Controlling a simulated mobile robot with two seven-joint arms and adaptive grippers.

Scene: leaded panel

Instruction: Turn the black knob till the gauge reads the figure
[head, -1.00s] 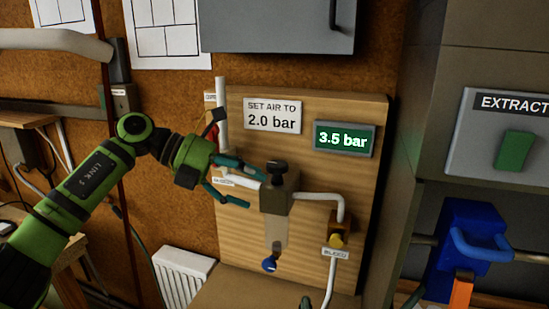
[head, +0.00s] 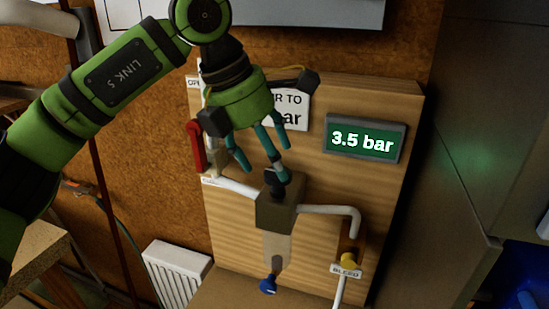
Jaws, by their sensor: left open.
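The black knob (head: 277,183) stands on top of a grey-brown regulator block (head: 276,212) on the wooden panel. The gauge (head: 363,140) has a green display reading 3.5 bar. The sign plate (head: 293,112) is partly hidden by my left gripper; the earlier view shows it reads "SET AIR TO 2.0 bar". My left gripper (head: 263,162) is open and points down, its teal fingers just above and around the top of the knob. Whether a finger touches the knob I cannot tell. My right gripper is not in view.
A red lever (head: 196,146) is at the panel's left, close to my gripper. White pipes run from both sides of the block. A grey cabinet (head: 450,130) stands to the right.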

